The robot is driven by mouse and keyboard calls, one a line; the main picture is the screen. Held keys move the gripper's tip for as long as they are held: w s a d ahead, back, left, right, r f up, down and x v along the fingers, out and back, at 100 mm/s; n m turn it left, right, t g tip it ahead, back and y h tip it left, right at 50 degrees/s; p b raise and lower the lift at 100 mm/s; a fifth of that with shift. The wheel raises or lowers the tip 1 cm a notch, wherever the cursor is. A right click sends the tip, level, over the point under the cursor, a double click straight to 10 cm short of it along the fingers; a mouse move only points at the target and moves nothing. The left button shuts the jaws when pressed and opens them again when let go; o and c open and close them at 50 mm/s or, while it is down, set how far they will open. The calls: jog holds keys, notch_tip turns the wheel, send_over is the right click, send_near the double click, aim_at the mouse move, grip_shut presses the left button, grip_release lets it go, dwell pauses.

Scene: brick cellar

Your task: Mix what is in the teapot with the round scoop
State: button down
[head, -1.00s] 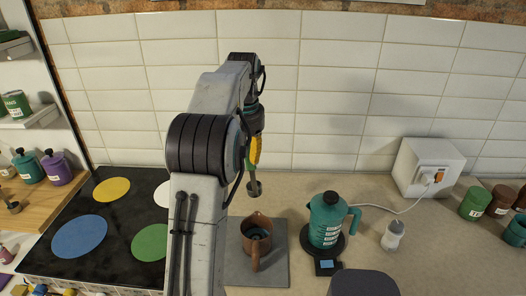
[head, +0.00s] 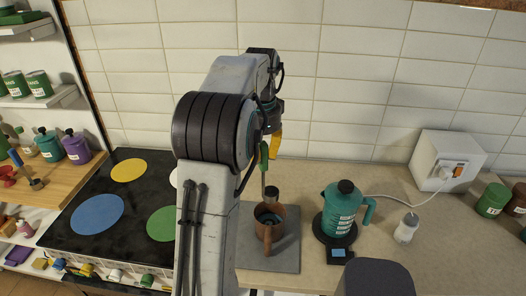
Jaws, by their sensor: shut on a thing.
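A brown pot with a side handle (head: 268,236), which looks like the teapot, stands upright on a grey square mat. Its top is open and something dark teal shows inside. My gripper (head: 274,150), with yellow fingers, is above and behind the pot. It is shut on the green handle of the round scoop (head: 271,193). The scoop hangs downward, its dark round end at the pot's back rim in the picture. I cannot tell whether it is inside the rim, touching it or just behind. My arm hides part of the area left of the pot.
A teal kettle (head: 342,211) stands on a dark base right of the grey mat (head: 285,258). A small white bottle (head: 407,228) and a white socket box (head: 445,160) are further right. A black hob with coloured discs (head: 98,214) lies left. The tiled wall is close behind.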

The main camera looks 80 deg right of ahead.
jog(key=shift+f+m, duration=0.1)
jog(key=shift+m, duration=0.3)
send_over(263, 191)
jog(key=d, duration=0.1)
jog(key=shift+w+f, duration=0.15)
jog(key=shift+f, duration=2)
jog(key=shift+f+b, duration=3.15)
jog(key=shift+f, duration=1.9)
jog(key=shift+d, duration=0.2)
